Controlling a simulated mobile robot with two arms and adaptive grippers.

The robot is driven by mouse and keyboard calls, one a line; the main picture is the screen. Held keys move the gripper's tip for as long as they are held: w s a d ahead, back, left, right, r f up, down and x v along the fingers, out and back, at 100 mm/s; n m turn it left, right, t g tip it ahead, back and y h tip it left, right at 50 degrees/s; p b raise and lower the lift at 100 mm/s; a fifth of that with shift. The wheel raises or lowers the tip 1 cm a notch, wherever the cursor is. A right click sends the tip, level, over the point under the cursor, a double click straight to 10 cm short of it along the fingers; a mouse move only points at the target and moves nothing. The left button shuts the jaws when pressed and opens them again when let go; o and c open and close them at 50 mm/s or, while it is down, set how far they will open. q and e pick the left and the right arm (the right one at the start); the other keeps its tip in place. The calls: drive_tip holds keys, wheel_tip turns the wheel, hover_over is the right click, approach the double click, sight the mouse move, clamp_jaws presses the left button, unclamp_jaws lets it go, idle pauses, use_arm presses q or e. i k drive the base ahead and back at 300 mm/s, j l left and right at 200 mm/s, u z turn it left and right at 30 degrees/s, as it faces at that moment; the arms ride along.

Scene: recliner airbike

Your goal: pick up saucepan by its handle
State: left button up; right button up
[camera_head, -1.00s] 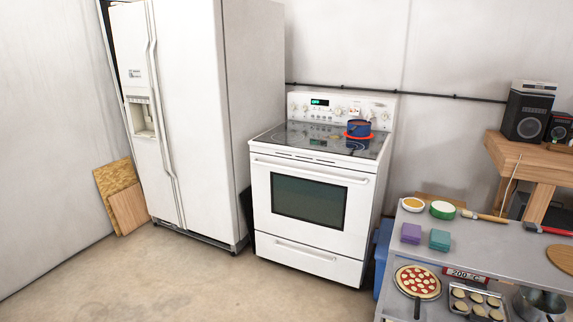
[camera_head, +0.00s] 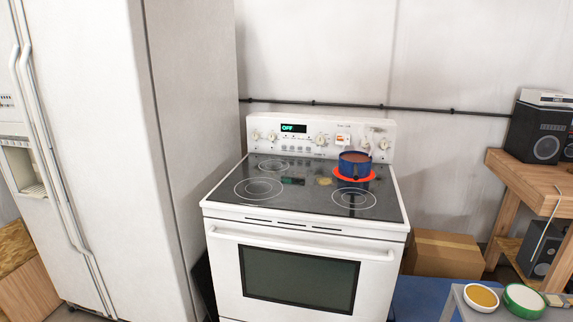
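A small blue saucepan (camera_head: 354,165) stands upright on the back right burner of the white stove (camera_head: 303,246). The burner (camera_head: 340,175) under it glows red. A thin handle (camera_head: 373,140) seems to rise from the pan toward the back right, but it is small and its shape is hard to make out. Neither of my grippers is in view.
A tall white fridge (camera_head: 195,150) stands close at the stove's left. At the right are a cardboard box (camera_head: 443,254), a wooden table (camera_head: 530,178) with a speaker (camera_head: 541,133), and a grey table corner (camera_head: 455,304) with two bowls. The rest of the cooktop (camera_head: 305,202) is clear.

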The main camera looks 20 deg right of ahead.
sight(356, 165)
drive_tip(key=i+l+z, duration=0.15)
drive_tip(key=i+z, duration=0.7)
drive_tip(key=z, duration=0.15)
drive_tip(key=i+j+z, duration=0.1)
drive_tip(key=i+z, duration=0.4)
drive_tip(key=k, duration=0.1)
